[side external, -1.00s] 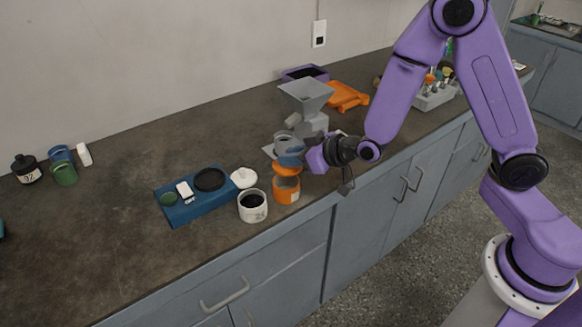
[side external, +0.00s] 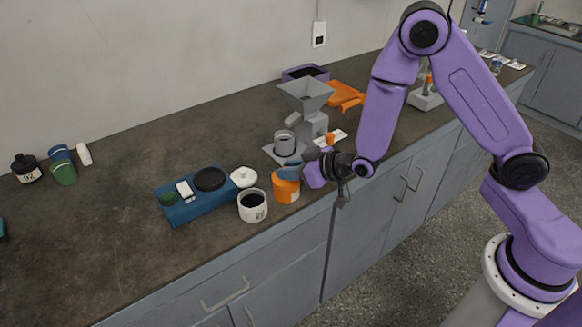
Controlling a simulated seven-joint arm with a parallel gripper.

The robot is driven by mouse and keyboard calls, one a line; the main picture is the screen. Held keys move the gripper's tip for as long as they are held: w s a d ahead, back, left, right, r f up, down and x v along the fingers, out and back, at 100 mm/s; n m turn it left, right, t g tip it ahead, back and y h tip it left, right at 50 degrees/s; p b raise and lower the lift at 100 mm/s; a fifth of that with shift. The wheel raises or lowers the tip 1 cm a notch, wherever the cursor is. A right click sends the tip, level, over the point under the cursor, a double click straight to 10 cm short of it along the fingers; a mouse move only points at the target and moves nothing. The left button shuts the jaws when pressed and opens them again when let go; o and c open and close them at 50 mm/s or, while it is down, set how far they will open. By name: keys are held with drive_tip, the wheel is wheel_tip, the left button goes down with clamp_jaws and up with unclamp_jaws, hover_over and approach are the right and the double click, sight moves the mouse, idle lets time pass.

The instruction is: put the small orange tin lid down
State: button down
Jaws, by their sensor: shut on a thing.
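The orange tin (side external: 286,190) stands upright near the front edge of the counter, right of a white jar. My gripper (side external: 289,173) is at the top of this tin, reaching in from the right, with its blue-grey fingers low over it. The gripper is shut on the small orange lid (side external: 277,173), which shows only as a thin orange edge beside the fingers. The lid is at the tin's mouth; the fingers hide most of it, and I cannot tell whether it is seated flat.
A white jar (side external: 252,206) stands close left of the tin, with a white lid (side external: 243,177) behind it. A blue scale (side external: 190,208) lies further left. A grey hopper machine (side external: 307,100) with a grey cup (side external: 284,143) stands behind. The counter's left middle is clear.

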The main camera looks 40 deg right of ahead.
drive_tip(key=shift+f, duration=0.2)
drive_tip(key=c, duration=1)
unclamp_jaws()
drive_tip(key=shift+o, duration=0.2)
drive_tip(key=shift+r, duration=0.5)
drive_tip(key=v, duration=1.2)
drive_tip(key=shift+r, duration=0.1)
